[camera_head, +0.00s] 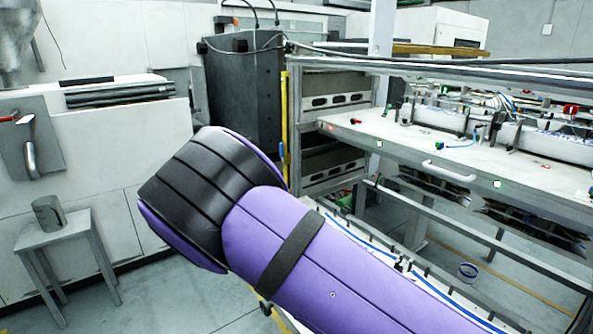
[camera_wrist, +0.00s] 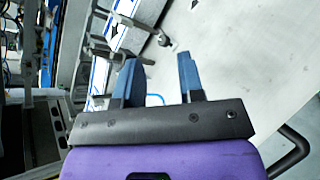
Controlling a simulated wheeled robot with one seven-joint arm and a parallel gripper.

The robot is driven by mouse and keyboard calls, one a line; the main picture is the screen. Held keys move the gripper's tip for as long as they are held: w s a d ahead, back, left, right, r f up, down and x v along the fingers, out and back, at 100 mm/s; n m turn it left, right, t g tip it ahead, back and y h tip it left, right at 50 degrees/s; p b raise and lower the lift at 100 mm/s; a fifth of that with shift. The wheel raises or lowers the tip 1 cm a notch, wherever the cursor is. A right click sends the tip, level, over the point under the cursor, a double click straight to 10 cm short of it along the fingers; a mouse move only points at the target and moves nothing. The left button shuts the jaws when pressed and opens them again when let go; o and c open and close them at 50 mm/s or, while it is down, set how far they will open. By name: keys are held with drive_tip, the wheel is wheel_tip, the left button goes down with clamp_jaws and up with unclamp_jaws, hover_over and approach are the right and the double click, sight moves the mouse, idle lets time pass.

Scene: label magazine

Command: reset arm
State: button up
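My gripper (camera_wrist: 159,82) shows in the wrist view with two blue-grey fingers standing apart. The gap between them is empty, with a pale flat surface behind it. My gripper is hidden in the head view. My own purple and black arm fills the lower middle of the head view, bent at a black joint.
A machine with a white table panel (camera_head: 400,142) and a metal frame stands at the right. A dark cabinet (camera_head: 245,95) stands behind my arm. A small grey table (camera_head: 62,229) with a grey cylinder (camera_head: 48,212) stands at the left. Floor (camera_head: 170,290) shows clear between it and my arm.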

drive_tip(key=s+d+r+m+g+y, duration=0.1)
drive_tip(key=s+d+r+m+y, duration=0.15)
drive_tip(key=r, duration=0.55)
drive_tip(key=s+d+r+m+g+y, duration=0.1)
drive_tip(key=d+r+m+y, duration=0.25)
drive_tip(key=r, duration=0.45)
drive_tip(key=s+d+r+m+y, duration=0.15)
drive_tip(key=r+y, duration=0.25)
drive_tip(key=r, duration=0.5)
drive_tip(key=s+d+r+m+t+y, duration=0.1)
drive_tip(key=s+d+r+m+t, duration=0.1)
drive_tip(key=s+r, duration=0.5)
drive_tip(key=s+d+r+m+t+y, duration=0.1)
drive_tip(key=s+d+r+m+t, duration=0.2)
drive_tip(key=s+r, duration=0.4)
drive_tip(key=shift+s+d+r, duration=0.2)
drive_tip(key=shift+s+d, duration=0.05)
drive_tip(key=shift+s, duration=0.2)
